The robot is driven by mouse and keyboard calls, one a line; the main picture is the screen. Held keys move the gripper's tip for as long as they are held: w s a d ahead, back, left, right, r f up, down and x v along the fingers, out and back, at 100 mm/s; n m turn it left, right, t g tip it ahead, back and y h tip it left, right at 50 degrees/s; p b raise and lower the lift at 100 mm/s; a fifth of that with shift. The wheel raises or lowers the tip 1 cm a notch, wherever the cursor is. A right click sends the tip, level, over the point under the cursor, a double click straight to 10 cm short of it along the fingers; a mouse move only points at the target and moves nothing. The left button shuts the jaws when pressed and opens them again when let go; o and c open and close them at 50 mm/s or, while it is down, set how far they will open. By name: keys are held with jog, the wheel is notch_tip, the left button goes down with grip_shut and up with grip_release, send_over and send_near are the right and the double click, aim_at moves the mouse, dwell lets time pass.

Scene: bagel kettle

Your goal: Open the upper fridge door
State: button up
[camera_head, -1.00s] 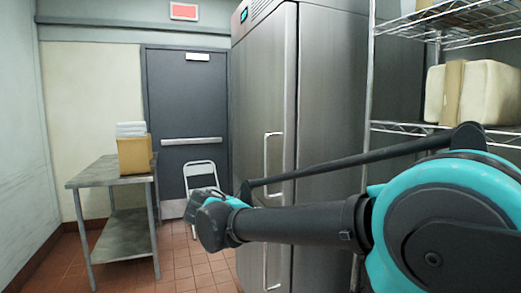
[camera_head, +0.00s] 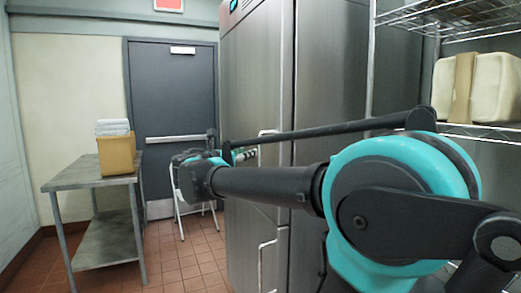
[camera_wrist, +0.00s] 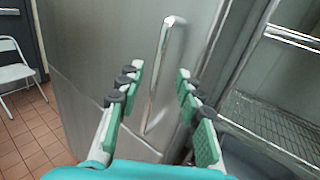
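The upper fridge door (camera_head: 255,80) is brushed steel and shut, above the lower door in the head view. The top of its handle (camera_head: 268,132) shows above my arm, which hides the rest. In the wrist view the upright bar handle (camera_wrist: 159,75) stands out from the door, above the seam between the doors. My gripper (camera_head: 245,155) is at the handle's height in the head view. In the wrist view my gripper (camera_wrist: 157,85) is open, with one green-padded finger to each side of the handle. I cannot tell whether the fingertips reach around the bar.
The lower door's handle (camera_head: 261,266) is below. A wire shelf (camera_head: 490,130) with a wrapped block stands to the right. A steel table (camera_head: 65,181) with a box, and a white folding chair (camera_head: 181,206), stand to the left.

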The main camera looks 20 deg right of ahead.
jog(key=x, duration=1)
jog(key=shift+d, duration=0.1)
grip_shut()
